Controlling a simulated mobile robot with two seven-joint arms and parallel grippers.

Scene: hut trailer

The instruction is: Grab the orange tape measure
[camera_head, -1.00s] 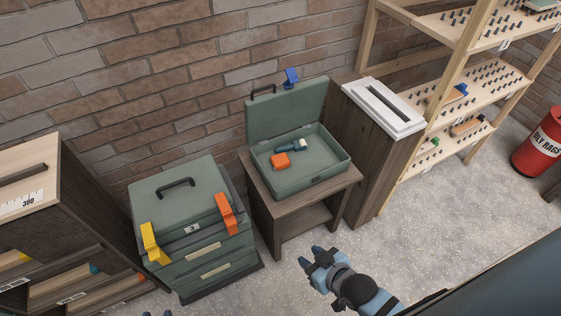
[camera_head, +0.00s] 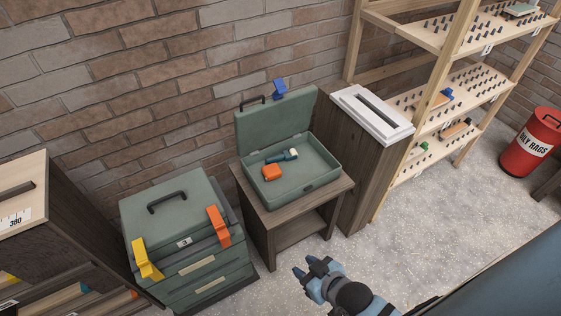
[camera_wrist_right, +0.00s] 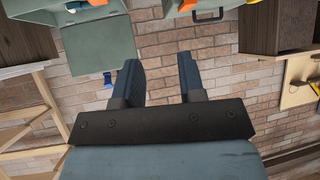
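The orange tape measure (camera_head: 271,172) is a small blocky thing lying inside the open green toolbox (camera_head: 313,187), near its left side. A dark teal and cream tool (camera_head: 283,156) lies just behind it. In the right wrist view, a bit of orange, seemingly the tape measure (camera_wrist_right: 97,3), shows at the top edge. My right gripper (camera_head: 307,271) is open and empty, low in the head view, in front of and apart from the toolbox. Its two fingers (camera_wrist_right: 161,76) stand apart in the wrist view. My left gripper is not in view.
The toolbox sits on a small wooden table (camera_head: 328,205), its lid (camera_head: 268,122) raised against the wall side. A closed green tool chest (camera_head: 165,235) with yellow and orange latches stands left. A cabinet with a white slotted top (camera_head: 372,115) stands right. Floor (camera_head: 400,240) is clear.

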